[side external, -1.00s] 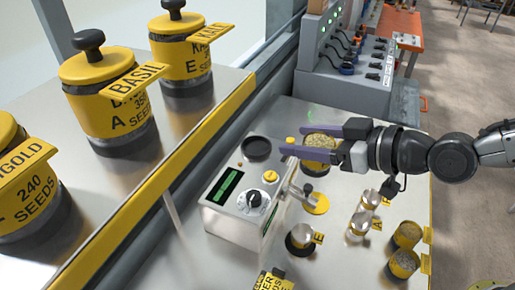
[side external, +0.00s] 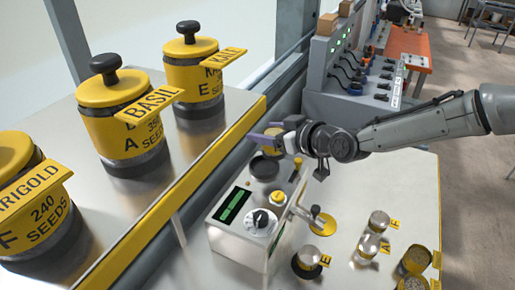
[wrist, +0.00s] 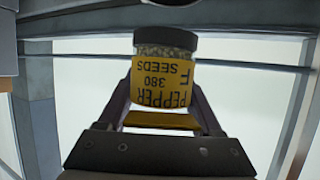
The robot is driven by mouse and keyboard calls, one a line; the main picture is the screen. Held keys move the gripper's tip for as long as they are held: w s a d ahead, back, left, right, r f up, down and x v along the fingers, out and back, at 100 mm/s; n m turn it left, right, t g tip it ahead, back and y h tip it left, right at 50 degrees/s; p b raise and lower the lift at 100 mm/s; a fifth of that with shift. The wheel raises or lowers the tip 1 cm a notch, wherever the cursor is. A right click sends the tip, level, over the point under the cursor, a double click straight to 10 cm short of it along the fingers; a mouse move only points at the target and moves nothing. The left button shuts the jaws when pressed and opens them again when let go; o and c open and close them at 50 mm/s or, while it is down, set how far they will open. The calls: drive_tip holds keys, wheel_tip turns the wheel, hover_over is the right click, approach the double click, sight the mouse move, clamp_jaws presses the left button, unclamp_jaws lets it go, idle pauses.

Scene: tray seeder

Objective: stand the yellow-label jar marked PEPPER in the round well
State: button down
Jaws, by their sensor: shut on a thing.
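The PEPPER jar (wrist: 163,85) fills the middle of the wrist view. Its yellow label reads PEPPER, 380, SEEDS, F, upside down in the picture, with a dark band at the picture's top end. My gripper (wrist: 162,105) is shut on it, one finger on each side. In the side external view my gripper (side external: 265,138) is at the far end of the metal machine, the jar (side external: 272,151) partly hidden between its fingers. A dark round well (side external: 264,167) in the machine's top shows just nearer the camera than the jar. The gap between them is hard to judge.
Small jars (side external: 375,232) stand on the table at right. Large yellow seed jars (side external: 120,120) line a shelf at left. A grey switch cabinet (side external: 345,75) stands behind.

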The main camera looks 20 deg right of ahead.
drive_tip(key=w+f, duration=0.1)
drive_tip(key=w+a+f, duration=0.1)
drive_tip(key=f, duration=0.1)
drive_tip(key=shift+w+a+f, duration=0.2)
drive_tip(key=shift+w+f, duration=0.05)
drive_tip(key=shift+w, duration=0.1)
drive_tip(key=shift+f, duration=1.45)
drive_tip(key=shift+f, duration=0.15)
drive_tip(key=shift+c, duration=0.3)
unclamp_jaws()
drive_tip(key=shift+r, duration=0.2)
drive_tip(key=v, duration=1.2)
drive_tip(key=shift+s+f, duration=0.1)
